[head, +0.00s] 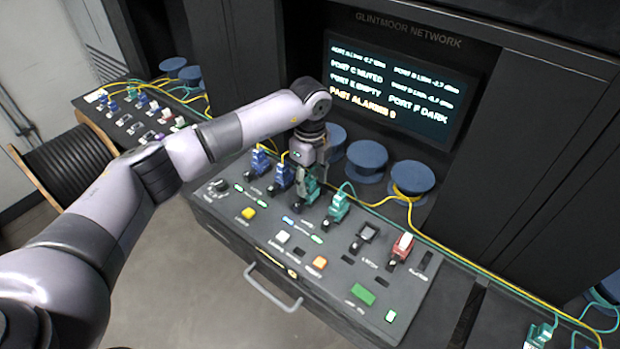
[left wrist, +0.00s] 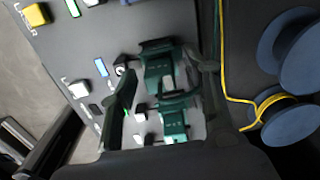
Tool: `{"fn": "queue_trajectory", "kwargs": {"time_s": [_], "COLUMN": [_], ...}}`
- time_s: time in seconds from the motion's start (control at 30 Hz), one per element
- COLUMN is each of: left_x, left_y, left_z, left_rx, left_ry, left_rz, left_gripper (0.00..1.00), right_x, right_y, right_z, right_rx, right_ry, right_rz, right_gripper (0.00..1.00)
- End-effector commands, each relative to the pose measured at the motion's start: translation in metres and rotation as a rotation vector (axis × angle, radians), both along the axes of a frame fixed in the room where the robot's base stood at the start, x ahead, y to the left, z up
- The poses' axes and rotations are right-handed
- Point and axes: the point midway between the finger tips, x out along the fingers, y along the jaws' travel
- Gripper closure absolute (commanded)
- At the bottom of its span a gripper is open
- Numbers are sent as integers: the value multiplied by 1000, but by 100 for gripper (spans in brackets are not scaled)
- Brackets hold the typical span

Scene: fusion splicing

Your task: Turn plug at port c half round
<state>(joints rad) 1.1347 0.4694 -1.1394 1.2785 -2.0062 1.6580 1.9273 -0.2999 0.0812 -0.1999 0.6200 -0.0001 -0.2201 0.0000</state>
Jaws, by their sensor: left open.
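The green plug at port C (head: 310,189) stands in the console's back row, third from the left, partly hidden by my left gripper (head: 308,176). My left gripper points down over it and is open. In the left wrist view, the fingers (left wrist: 167,80) stand on either side of the green plug (left wrist: 158,68), with dark gaps visible; I cannot tell whether they touch it. A second green plug (head: 337,208) sits to its right and shows lower in the wrist view (left wrist: 173,124). The screen (head: 400,88) reads "PORT C MUTED". My right gripper is not in view.
Two blue plugs (head: 281,177) stand close to the left of port C. Blue spools (head: 367,160) and yellow cable lie behind. Buttons and lights fill the console front.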

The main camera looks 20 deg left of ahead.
Motion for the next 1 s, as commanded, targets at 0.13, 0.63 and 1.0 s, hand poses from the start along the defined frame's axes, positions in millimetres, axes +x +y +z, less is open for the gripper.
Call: {"fn": "queue_trajectory", "kwargs": {"time_s": [0.13, 0.63, 1.0], "left_x": [0, 1, 0], "left_y": [0, 0, 0], "left_z": [0, 55, 114], "left_rx": [0, 0, 0], "left_ry": [0, -4, -1], "left_rz": [0, -1, 0], "left_gripper": [54, 54, 54], "right_x": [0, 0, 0], "right_y": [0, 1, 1], "right_z": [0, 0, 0], "right_rx": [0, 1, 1], "right_ry": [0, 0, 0], "right_rz": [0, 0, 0], "right_gripper": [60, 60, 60]}}
